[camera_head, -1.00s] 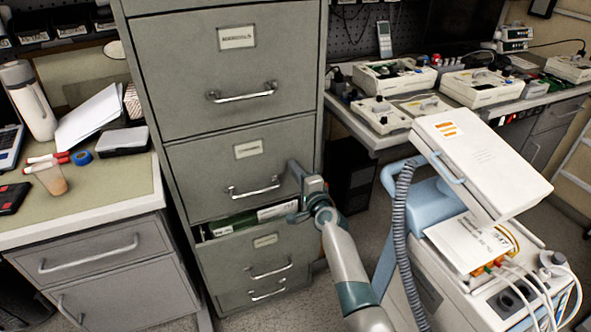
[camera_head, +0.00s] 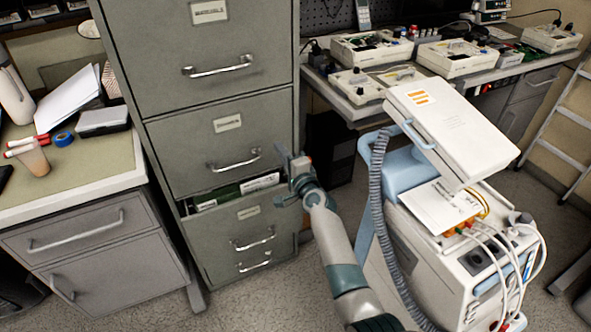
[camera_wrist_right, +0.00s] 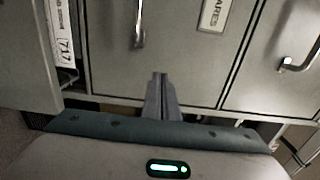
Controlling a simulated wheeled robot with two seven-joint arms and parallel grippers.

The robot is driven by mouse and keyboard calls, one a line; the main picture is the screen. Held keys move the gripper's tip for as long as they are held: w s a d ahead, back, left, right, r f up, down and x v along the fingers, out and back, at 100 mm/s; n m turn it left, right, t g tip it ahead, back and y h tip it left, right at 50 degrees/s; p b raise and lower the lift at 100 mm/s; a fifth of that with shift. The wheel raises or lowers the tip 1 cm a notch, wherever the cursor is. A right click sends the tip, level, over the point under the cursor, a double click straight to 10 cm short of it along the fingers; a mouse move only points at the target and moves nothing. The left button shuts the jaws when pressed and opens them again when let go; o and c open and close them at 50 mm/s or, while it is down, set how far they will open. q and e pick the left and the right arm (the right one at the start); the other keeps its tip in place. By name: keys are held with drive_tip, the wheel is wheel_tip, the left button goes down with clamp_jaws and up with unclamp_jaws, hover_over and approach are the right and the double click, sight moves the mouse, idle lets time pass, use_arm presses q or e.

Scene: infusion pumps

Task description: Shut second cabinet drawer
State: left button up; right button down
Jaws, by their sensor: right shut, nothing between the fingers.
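The grey filing cabinet (camera_head: 285,60) stands upright at centre left. Its third drawer from the top (camera_head: 222,245) is pulled out a little, and files (camera_head: 238,190) show in the gap above its front. The drawers above it, including the second from the top (camera_head: 185,150), look closed. My right gripper (camera_head: 283,155) is shut and empty near the right edge of the second drawer front, above the open drawer. In the wrist view the closed fingertips (camera_wrist_right: 160,76) point at a grey drawer front (camera_wrist_right: 185,60). I cannot tell whether they touch it. My left gripper is not in view.
A white-and-blue medical cart (camera_head: 455,245) with a grey hose stands close to the right of my right arm. A desk (camera_head: 75,195) adjoins the cabinet on the left. A bench with pumps (camera_head: 450,60) is behind at right. Some floor is clear before the cabinet.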

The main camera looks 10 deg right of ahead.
drive_tip(key=v, duration=0.8)
drive_tip(key=shift+s, duration=0.35)
drive_tip(key=shift+d+f, duration=0.1)
drive_tip(key=s+d+f+n+g+h, duration=0.1)
drive_tip(key=s+f+n+g, duration=0.1)
drive_tip(key=s+f, duration=0.5)
drive_tip(key=s+d+f+n+g, duration=0.1)
drive_tip(key=s+f+n+g, duration=0.15)
drive_tip(key=f, duration=0.95)
drive_tip(key=s+d+f+n+g+h, duration=0.1)
drive_tip(key=s+f+n, duration=0.2)
drive_tip(key=s+f, duration=0.45)
drive_tip(key=s+d+f+n+g, duration=0.1)
drive_tip(key=s+d+f+n, duration=0.1)
drive_tip(key=s+f, duration=0.5)
drive_tip(key=s+d+f+n+g+h, duration=0.1)
drive_tip(key=s+f+n, duration=0.3)
drive_tip(key=s+f, duration=0.4)
drive_tip(key=s+d+f+n+g+h, duration=0.1)
drive_tip(key=s+d+f+n+g, duration=0.2)
drive_tip(key=s+f, duration=0.4)
drive_tip(key=s, duration=0.6)
drive_tip(key=shift+s+f, duration=0.3)
drive_tip(key=shift+s, duration=0.1)
drive_tip(key=shift+g, duration=0.25)
